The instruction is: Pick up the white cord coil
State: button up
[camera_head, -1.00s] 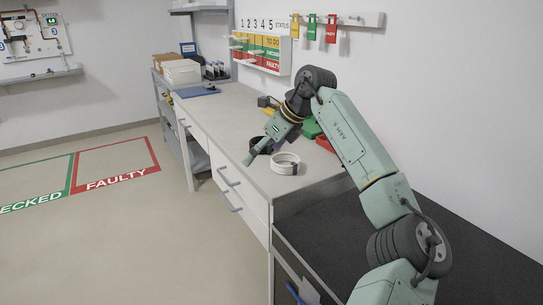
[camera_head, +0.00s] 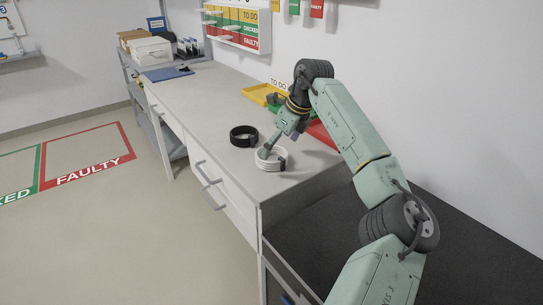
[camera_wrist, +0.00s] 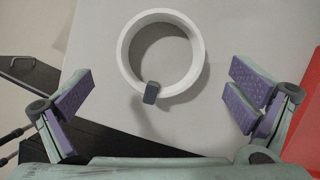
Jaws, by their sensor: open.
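The white cord coil (camera_head: 270,166) is a ring with a dark clip, lying on the bench top near its front edge in the head view. It also shows in the wrist view (camera_wrist: 197,46), at the upper middle with its dark clip towards me. I cannot tell the exact height gap.
A black coil (camera_head: 243,142) lies just left of the white one. Yellow (camera_head: 258,95) and red (camera_head: 322,135) trays stand along the wall behind my arm. A blue clipboard (camera_head: 166,73) and boxes lie at the far end. The middle of the bench is clear.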

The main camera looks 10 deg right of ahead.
aim_at(273, 154)
jog(key=shift+p+x, duration=0.65)
jog(key=shift+x, duration=1.65)
jog(key=shift+w+a+r, duration=0.1)
jog(key=shift+w, duration=0.1)
jog(key=c, duration=1.3)
